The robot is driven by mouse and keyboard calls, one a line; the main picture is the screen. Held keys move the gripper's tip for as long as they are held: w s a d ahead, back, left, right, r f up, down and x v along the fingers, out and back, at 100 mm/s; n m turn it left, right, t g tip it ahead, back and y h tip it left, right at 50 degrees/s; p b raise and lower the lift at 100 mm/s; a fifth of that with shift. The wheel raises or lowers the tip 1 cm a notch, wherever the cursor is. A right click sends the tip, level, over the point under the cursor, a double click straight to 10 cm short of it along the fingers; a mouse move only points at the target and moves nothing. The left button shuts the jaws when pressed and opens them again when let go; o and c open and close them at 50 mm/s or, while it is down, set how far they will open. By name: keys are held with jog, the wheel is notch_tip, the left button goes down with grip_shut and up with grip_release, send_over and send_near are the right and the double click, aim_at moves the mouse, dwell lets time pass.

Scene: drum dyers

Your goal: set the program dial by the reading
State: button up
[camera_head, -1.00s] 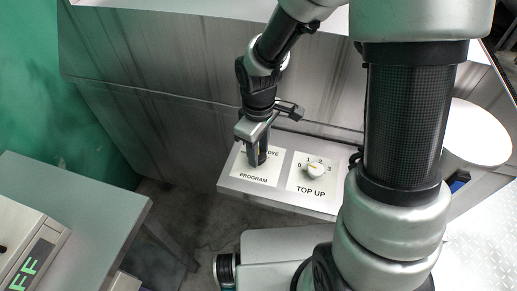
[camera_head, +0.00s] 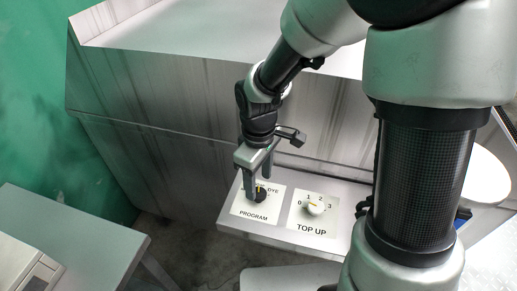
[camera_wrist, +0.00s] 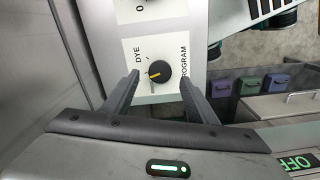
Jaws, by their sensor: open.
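The program dial (camera_head: 261,194) is a black round knob with a yellow pointer on a white plate marked DYE and PROGRAM. My gripper (camera_head: 257,190) is open above the dial. In the wrist view its two fingers (camera_wrist: 160,80) stand one on each side of the knob, with gaps showing.
The large metal drum housing (camera_head: 200,135) rises behind. A grey table (camera_head: 95,235) stands at the left, with floor between.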

aim_at(259, 193)
notch_tip(259, 193, up, 14)
jog(key=shift+f+p, duration=0.15)
jog(key=shift+p, duration=0.25)
